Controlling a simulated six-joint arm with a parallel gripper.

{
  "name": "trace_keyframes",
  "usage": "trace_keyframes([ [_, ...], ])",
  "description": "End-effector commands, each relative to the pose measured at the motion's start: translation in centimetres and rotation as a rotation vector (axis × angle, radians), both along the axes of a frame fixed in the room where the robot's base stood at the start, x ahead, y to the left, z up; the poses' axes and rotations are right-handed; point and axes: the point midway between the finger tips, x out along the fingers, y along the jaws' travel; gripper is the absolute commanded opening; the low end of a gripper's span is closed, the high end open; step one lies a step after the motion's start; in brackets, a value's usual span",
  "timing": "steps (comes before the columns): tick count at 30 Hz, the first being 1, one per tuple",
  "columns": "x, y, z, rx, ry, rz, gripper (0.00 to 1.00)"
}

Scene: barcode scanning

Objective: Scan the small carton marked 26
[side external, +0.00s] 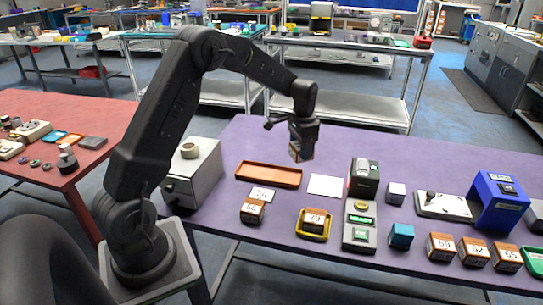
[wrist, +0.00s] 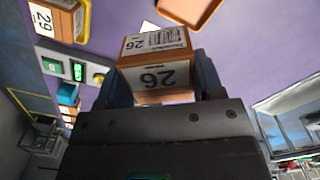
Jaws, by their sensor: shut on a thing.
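The small carton marked 26 (wrist: 155,76) is brown with white labels; one label shows barcode-like lines and 26. My gripper (wrist: 160,88) is shut on it, with one dark finger on each side. In the side view my gripper (side external: 303,137) holds the carton (side external: 295,152) in the air above the far part of the purple table, clear of the surface. A black and grey device with a red strip, likely the scanner (side external: 363,178), stands to the right. Its grey panel (side external: 359,236) has a yellow button and a lit green display, also in the wrist view (wrist: 78,71).
Several cartons (side external: 474,251), a teal block (side external: 401,235) and a blue machine (side external: 497,203) stand right.

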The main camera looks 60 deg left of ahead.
Motion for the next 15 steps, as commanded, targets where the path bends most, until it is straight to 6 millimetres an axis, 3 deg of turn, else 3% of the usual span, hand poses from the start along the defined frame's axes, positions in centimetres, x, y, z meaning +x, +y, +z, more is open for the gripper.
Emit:
trace_keyframes([
  [3,3.1,-1.1,-0.1,0.000,-0.001,-0.159,0.34],
  [6,4.6,-1.7,-0.1,0.000,-0.002,-0.253,0.34],
  [15,5.9,-2.3,-0.7,-0.001,-0.001,-0.340,0.34],
])
